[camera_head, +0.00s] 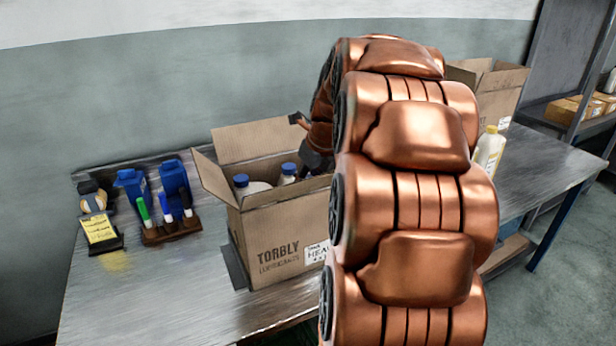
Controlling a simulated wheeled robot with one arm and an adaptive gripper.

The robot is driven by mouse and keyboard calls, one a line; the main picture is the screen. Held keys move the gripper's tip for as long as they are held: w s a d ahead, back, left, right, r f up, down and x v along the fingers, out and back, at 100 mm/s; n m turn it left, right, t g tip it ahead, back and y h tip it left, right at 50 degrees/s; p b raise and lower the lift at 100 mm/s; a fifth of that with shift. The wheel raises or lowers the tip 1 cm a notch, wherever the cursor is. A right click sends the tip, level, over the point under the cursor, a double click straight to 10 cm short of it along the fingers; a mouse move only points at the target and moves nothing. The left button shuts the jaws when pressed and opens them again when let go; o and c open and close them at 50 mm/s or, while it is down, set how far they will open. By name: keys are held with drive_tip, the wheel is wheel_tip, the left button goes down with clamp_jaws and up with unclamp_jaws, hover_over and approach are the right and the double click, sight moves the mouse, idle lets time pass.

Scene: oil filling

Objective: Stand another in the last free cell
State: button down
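An open cardboard box (275,232) marked TORBLY stands on the metal table with its flaps up. Two blue-capped bottles show inside it, one at the left (241,181) and one further right (288,172). My gripper (303,122) is partly visible over the box's right side, behind my copper-coloured arm. Its fingers are too small and too hidden to tell what they hold. A pale bottle with a yellow cap (489,150) stands on the table right of my arm. The right part of the box's inside is hidden, so I cannot see its cells.
A marker holder (172,231), blue containers (176,178) and a device with a yellow label (101,230) stand at the table's left. Another open box (499,92) is behind my arm. The table (165,290) is clear at the front left.

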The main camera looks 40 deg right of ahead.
drive_tip(key=shift+f, duration=0.85)
drive_tip(key=c, duration=0.6)
unclamp_jaws()
drive_tip(key=shift+c, duration=0.2)
drive_tip(key=v, duration=1.2)
drive_tip(key=shift+a+r, duration=0.1)
